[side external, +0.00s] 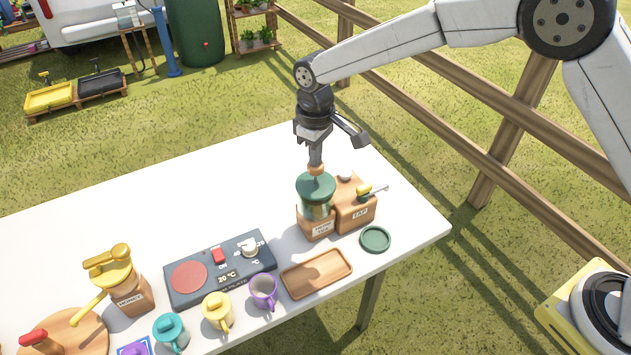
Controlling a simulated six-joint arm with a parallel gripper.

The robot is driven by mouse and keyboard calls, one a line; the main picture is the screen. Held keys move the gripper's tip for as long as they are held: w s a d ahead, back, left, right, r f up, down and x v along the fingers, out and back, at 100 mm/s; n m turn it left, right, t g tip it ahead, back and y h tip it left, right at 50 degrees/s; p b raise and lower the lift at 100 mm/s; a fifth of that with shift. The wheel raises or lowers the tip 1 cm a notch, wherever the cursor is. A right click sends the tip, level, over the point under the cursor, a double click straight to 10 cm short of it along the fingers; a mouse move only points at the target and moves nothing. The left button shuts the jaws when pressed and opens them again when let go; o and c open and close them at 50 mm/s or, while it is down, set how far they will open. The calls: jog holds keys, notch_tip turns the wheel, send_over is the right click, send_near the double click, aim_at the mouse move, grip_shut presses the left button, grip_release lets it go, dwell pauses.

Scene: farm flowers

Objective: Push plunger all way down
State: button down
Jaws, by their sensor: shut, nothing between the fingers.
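The plunger's wooden knob (316,170) stands just above a green round lid (313,188). My gripper (316,161) is shut and points straight down onto the knob. Its fingertips appear to touch the knob's top, with nothing held between them. Little of the plunger rod shows between knob and lid; its lower part inside the jar is hidden.
A green saucer (376,239) and wooden tray (317,274) lie in front. The table's back left is clear.

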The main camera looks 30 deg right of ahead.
jog(key=shift+f, duration=1.55)
jog(key=shift+r, duration=0.2)
jog(key=shift+r, duration=3)
jog(key=shift+r, duration=3)
jog(key=s+d+f+m+t, duration=0.1)
jog(key=s+d+f+m, duration=0.2)
jog(key=s+d, duration=0.7)
jog(key=s+d+f+m+t, duration=0.1)
jog(key=s+d+f+m, duration=0.2)
jog(key=s+d, duration=0.7)
jog(key=shift+s+d+f+t, duration=0.3)
jog(key=shift+s+f, duration=0.6)
jog(key=shift+s, duration=0.3)
